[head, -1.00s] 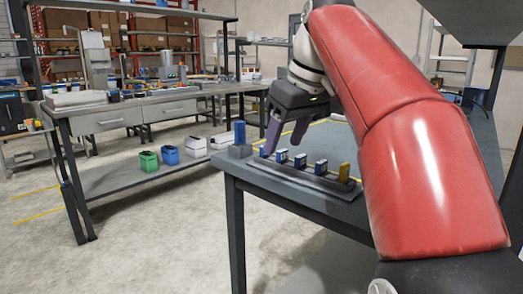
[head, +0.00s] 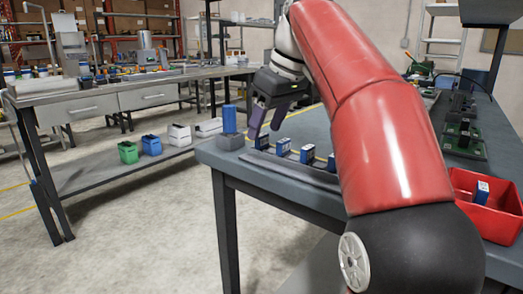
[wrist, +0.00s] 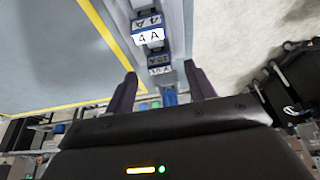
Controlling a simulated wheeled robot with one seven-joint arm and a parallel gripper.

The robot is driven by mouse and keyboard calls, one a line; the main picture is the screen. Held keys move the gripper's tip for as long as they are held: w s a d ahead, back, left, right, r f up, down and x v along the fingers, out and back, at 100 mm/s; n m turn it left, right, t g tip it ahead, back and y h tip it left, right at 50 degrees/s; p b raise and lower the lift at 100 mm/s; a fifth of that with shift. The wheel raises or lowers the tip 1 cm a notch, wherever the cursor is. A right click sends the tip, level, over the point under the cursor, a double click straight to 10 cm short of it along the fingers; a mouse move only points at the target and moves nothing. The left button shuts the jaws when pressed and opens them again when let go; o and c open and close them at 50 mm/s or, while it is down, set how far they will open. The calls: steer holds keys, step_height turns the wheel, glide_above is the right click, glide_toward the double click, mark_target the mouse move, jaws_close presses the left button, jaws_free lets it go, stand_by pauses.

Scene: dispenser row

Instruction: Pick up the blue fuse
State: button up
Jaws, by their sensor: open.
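Several blue fuses with pale label faces stand in a row on a grey rail (head: 290,167) at the table's near edge. In the head view I see a leftmost fuse (head: 262,141), a second (head: 283,146) and a third (head: 307,154); my arm covers the rail's right end. My gripper (head: 266,130) is open, pointing down over the left end of the row, with its fingers apart and nothing held. In the wrist view a fuse marked 4 A (wrist: 148,32) lies ahead of the fingertips, and another labelled fuse (wrist: 159,63) shows between my gripper's fingers (wrist: 161,74). Contact cannot be told.
A blue block (head: 229,119) stands on a grey base (head: 230,142) left of the rail. A red bin (head: 488,207) holding a blue-and-white piece is at right. Dark devices (head: 463,135) stand behind it. A second bench (head: 140,85) is at left, beyond open floor.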

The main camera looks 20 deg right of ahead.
mark_target(261, 135)
steer(key=shift+x, duration=1)
steer(key=shift+c, duration=0.2)
steer(key=c, duration=1.1)
steer(key=shift+r, duration=0.15)
step_height(261, 135, up, 8)
steer(key=p, duration=0.3)
steer(key=shift+w+p, duration=0.1)
steer(key=shift+p, duration=0.3)
steer(key=shift+a+r, duration=0.15)
steer(key=shift+a, duration=0.1)
steer(key=shift+d+r, duration=0.25)
steer(key=shift+r, duration=0.4)
